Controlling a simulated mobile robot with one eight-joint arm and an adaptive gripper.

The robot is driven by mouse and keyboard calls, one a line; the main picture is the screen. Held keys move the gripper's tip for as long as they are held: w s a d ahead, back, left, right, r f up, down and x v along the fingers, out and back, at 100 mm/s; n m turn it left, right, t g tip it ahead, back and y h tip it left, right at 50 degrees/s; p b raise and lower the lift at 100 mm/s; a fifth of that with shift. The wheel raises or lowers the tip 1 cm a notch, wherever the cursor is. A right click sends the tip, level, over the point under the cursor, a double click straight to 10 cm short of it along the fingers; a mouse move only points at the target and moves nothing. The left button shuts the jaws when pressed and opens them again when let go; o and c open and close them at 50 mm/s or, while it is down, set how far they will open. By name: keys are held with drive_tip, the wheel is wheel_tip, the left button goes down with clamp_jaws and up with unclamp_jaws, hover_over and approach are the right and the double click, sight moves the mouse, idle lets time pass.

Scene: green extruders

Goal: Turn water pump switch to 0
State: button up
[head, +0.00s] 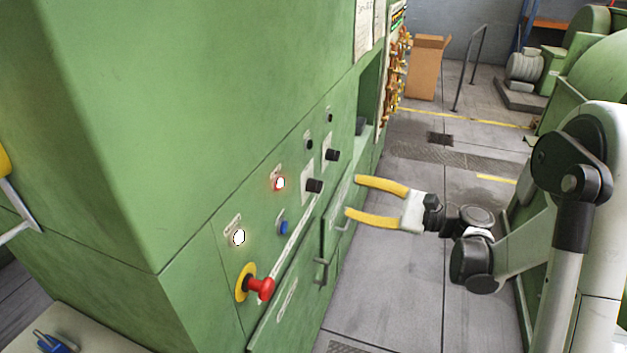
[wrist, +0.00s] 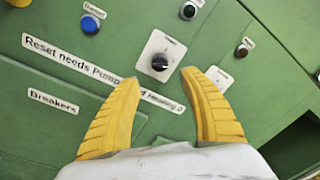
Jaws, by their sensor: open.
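My gripper (head: 353,196) is open and empty, its two yellow fingers pointing at the green control panel. In the wrist view, a black rotary switch (wrist: 160,62) on a white plate shows between and just beyond the fingertips. The fingers appear apart from it. Its small label is too blurred to read, so I cannot tell for sure that it is the water pump switch. In the head view, two black rotary switches show, a nearer one (head: 314,186) and a farther one (head: 333,154). A second white plate (wrist: 222,77) is partly hidden behind the right finger.
A red emergency stop (head: 262,288) sticks out low on the panel. Handles (head: 321,271) protrude below. The floor (head: 390,290) right of the panel is clear.

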sight(316, 187)
drive_tip(key=b+x, duration=0.1)
drive_tip(key=x, duration=0.9)
drive_tip(key=shift+s+b, duration=0.1)
drive_tip(key=shift+b, duration=0.25)
clamp_jaws()
